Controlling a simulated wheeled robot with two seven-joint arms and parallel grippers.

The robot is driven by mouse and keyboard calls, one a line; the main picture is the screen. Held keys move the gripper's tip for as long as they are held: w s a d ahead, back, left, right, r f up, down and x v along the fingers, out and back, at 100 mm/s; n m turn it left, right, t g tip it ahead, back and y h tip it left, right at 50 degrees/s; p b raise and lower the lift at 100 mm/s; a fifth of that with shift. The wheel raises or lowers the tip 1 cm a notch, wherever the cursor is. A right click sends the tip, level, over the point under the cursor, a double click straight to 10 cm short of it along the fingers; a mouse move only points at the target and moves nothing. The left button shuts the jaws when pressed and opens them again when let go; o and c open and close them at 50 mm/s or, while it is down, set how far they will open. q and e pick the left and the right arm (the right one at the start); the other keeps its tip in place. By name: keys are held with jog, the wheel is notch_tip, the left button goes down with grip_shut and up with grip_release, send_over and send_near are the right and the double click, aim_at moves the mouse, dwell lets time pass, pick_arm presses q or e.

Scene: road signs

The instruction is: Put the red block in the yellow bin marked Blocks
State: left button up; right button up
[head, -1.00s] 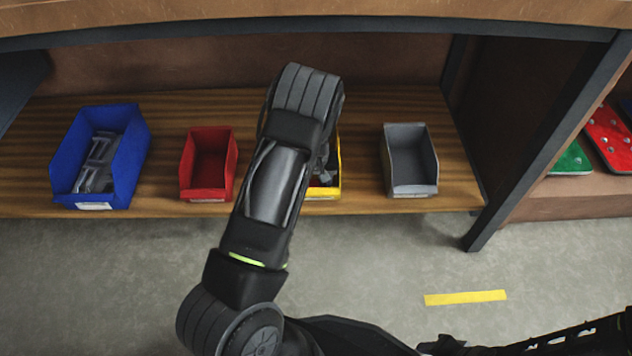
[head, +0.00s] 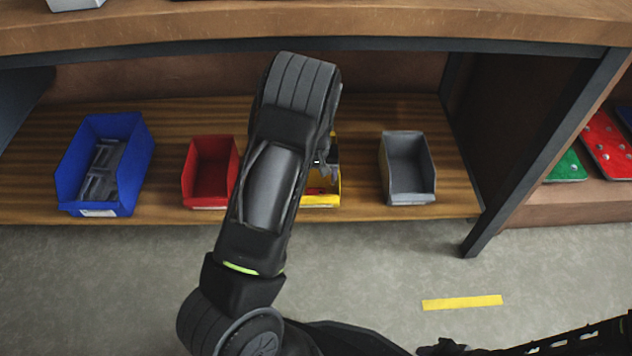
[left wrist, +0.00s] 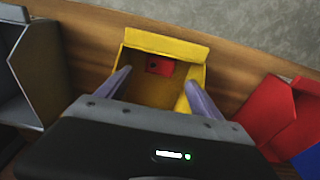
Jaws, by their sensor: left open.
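The yellow bin (head: 325,201) stands on the lower wooden shelf, partly hidden behind my left arm in the head view. It shows fully in the left wrist view (left wrist: 166,44), and its marking cannot be read. The red block (left wrist: 160,65) lies inside it, near the front wall; a bit of red also shows in the bin in the head view (head: 315,190). My left gripper (left wrist: 158,78) is open and empty above the bin, its two fingers apart with the block seen between and beyond them. In the head view my arm hides most of this gripper. My right gripper is not in view.
A red bin (head: 210,172) stands to the left of the yellow one and a grey bin (head: 408,170) to the right. A blue bin (head: 105,165) with grey parts is at far left. The shelf's top board (head: 400,25) runs above.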

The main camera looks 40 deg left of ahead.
pick_arm(q)
jog(key=r, duration=0.1)
jog(key=r+p, duration=0.1)
jog(key=r, duration=0.3)
jog(key=shift+s+d, duration=0.15)
jog(key=shift+s, duration=0.15)
jog(key=shift+f, duration=0.1)
jog(key=s+d+f+m+h, duration=0.1)
jog(key=s+d+f+m, duration=0.1)
jog(key=s+d+f, duration=0.5)
jog(key=s+d+f+m+h, duration=0.1)
jog(key=s+d+f, duration=0.4)
jog(key=d, duration=0.4)
jog(key=s+d+m+h, duration=0.2)
jog(key=s+d, duration=0.8)
jog(key=d, duration=0.4)
jog(key=shift+d+r+h, duration=0.15)
jog(key=shift+d+h, duration=0.05)
jog(key=shift+h, duration=0.1)
jog(key=shift+s+r, duration=0.1)
